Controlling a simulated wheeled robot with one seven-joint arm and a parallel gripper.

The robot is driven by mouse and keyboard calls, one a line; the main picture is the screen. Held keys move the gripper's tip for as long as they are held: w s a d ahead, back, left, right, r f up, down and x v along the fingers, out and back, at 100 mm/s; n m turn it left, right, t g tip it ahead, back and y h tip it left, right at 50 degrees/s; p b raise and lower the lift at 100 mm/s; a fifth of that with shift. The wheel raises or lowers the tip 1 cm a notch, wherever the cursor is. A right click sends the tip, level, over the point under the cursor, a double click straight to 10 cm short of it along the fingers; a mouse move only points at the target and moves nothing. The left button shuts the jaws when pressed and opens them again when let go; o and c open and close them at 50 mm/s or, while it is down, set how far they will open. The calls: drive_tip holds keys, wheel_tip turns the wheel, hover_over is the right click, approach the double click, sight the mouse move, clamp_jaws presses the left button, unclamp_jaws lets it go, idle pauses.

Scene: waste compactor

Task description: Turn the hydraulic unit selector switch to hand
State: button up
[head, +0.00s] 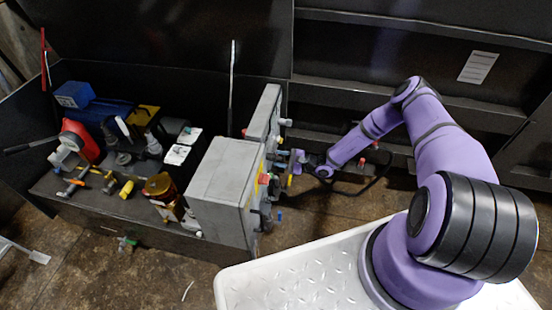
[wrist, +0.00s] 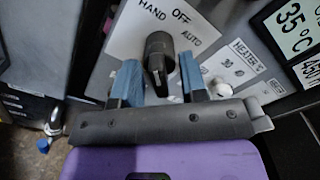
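In the wrist view, a black selector switch knob (wrist: 158,52) sits on a white label plate (wrist: 120,42) marked HAND at upper left, OFF at the top and AUTO at upper right. Its grip runs roughly up and down in the picture; I cannot tell exactly which mark it points to. My gripper (wrist: 158,82) is open, with one blue-lined finger on each side of the knob's lower end and gaps between. How deep the fingers reach is unclear. In the head view my gripper (head: 300,165) is at the right side of the grey control boxes; the knob is not distinguishable there.
A grey box (head: 222,180) with a red button (head: 264,179) stands nearest the gripper. A HEATER label with a small knob (wrist: 220,88) and temperature labels (wrist: 290,28) lie right of the switch. A padlock (wrist: 54,125) hangs at lower left. Dark machine walls stand behind.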

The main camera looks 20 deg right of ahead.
drive_tip(key=v, duration=0.8)
drive_tip(key=shift+s+d, duration=0.2)
drive_tip(key=shift+d, duration=0.15)
wheel_tip(320, 180, up, 22)
drive_tip(key=w+n+g+h, duration=0.1)
drive_tip(key=n+g+h, duration=0.1)
drive_tip(key=n+g, duration=0.65)
drive_tip(key=s+a+r+n+g+h, duration=0.1)
drive_tip(key=s+r+n+h, duration=0.15)
drive_tip(key=r, duration=0.85)
drive_tip(key=s+a+r+n+g+h, duration=0.1)
drive_tip(key=s+r+h, duration=0.3)
drive_tip(key=r, duration=0.6)
drive_tip(key=s+a+r+n+t+h, duration=0.15)
drive_tip(key=s+r+h, duration=0.25)
drive_tip(key=s+r, duration=0.9)
drive_tip(key=s+d+r+t+h, duration=0.1)
drive_tip(key=s+r+t, duration=0.1)
drive_tip(key=s+r, duration=0.2)
drive_tip(key=s+d+r+n+t+h, duration=0.1)
drive_tip(key=s+r+t+h, duration=0.1)
drive_tip(key=s, duration=0.8)
wheel_tip(320, 180, up, 2)
drive_tip(key=shift+r+t, duration=0.1)
drive_tip(key=shift+t, duration=0.5)
